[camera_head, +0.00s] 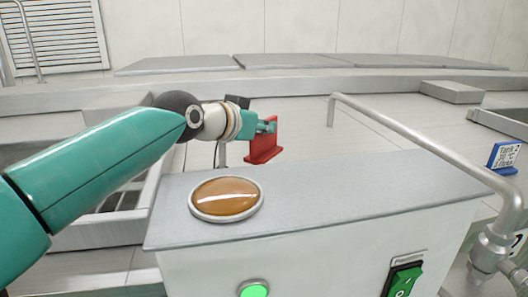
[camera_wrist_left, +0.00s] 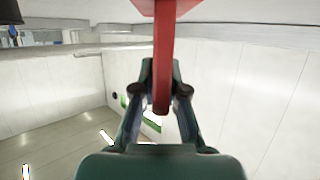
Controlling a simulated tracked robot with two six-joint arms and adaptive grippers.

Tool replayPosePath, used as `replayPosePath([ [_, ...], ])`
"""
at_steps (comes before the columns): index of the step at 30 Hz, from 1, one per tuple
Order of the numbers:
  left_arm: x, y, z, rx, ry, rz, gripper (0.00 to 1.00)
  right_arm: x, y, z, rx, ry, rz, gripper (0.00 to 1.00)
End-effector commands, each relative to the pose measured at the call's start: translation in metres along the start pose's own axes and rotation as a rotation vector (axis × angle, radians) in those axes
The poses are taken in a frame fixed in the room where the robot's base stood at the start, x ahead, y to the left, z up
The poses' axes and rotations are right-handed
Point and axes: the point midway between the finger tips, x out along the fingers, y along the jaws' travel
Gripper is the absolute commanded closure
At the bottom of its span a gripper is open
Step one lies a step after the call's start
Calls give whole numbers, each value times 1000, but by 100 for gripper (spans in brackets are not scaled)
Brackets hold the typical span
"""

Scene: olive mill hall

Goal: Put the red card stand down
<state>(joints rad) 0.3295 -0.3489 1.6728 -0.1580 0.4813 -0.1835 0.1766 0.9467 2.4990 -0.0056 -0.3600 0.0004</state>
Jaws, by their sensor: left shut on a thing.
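The red card stand (camera_head: 263,141) is held up by my left gripper (camera_head: 266,127) in the head view, behind the back edge of the grey machine top (camera_head: 340,193). Its foot appears clear of any surface, though the exact height is hard to tell. In the left wrist view, the red card stand (camera_wrist_left: 164,50) comes down from the top between the fingers of my left gripper (camera_wrist_left: 162,92), which are shut on it. The face of the stand is turned away, so no writing shows. My right gripper is in neither view.
An amber round window (camera_head: 226,197) in a metal rim sits on the left of the machine top. A pipe rail (camera_head: 420,138) arches at the right. A blue card stand (camera_head: 505,157) stands beyond it. A green switch (camera_head: 403,281) is on the front. The middle of the top is clear.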

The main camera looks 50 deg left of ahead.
Motion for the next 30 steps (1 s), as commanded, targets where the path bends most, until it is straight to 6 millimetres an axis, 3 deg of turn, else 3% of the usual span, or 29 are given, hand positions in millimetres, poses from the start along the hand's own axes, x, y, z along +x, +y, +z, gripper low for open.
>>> replayPosePath([
  [13, 16, 0, 43, 0, 0, 0, 100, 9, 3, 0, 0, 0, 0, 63],
  [25, 18, 1, 48, 2, 2, 1, 100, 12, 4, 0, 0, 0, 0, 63],
  [26, 18, 1, 47, 1, 1, 1, 85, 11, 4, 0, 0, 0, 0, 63],
  [30, 18, 1, 47, 1, 1, 1, 63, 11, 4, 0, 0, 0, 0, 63],
])
